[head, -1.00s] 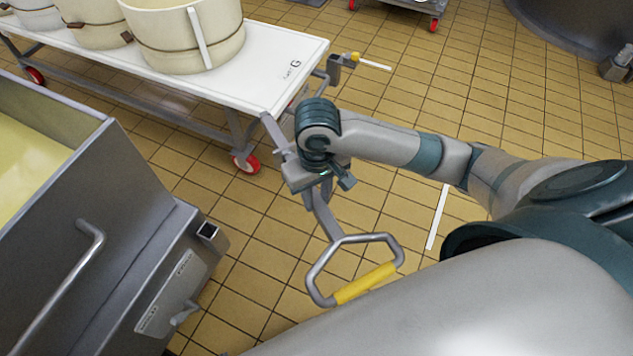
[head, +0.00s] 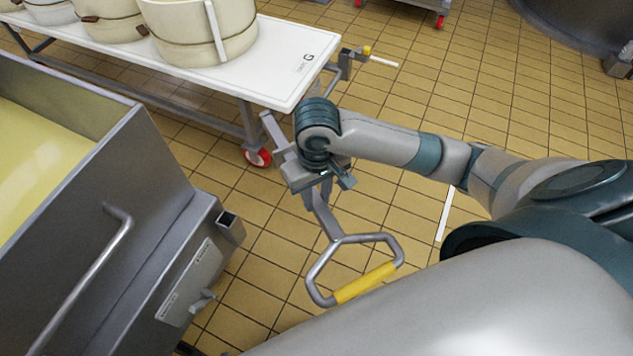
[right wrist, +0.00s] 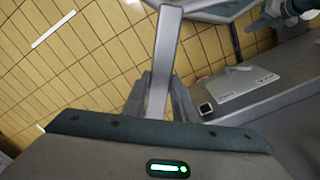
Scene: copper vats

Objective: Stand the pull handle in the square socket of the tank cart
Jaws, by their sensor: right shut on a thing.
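The pull handle (head: 330,238) is a grey square bar with a loop and a yellow grip at its lower end. My right gripper (head: 322,186) is shut on its bar, which also shows between the fingers in the right wrist view (right wrist: 166,60). The handle is tilted in the air, loop toward me. The tank cart (head: 150,190) is grey steel with pale yellow contents, at the left. Its square socket (head: 229,221) is an open dark hole at its near right corner, left of and apart from the handle. The socket also shows in the right wrist view (right wrist: 206,108).
A white table (head: 285,70) on red wheels holds several cream tubs (head: 200,32) at the back left, close behind my right gripper. A bracket with a yellow knob (head: 366,51) sticks out from its end. The tiled floor between cart and handle is clear.

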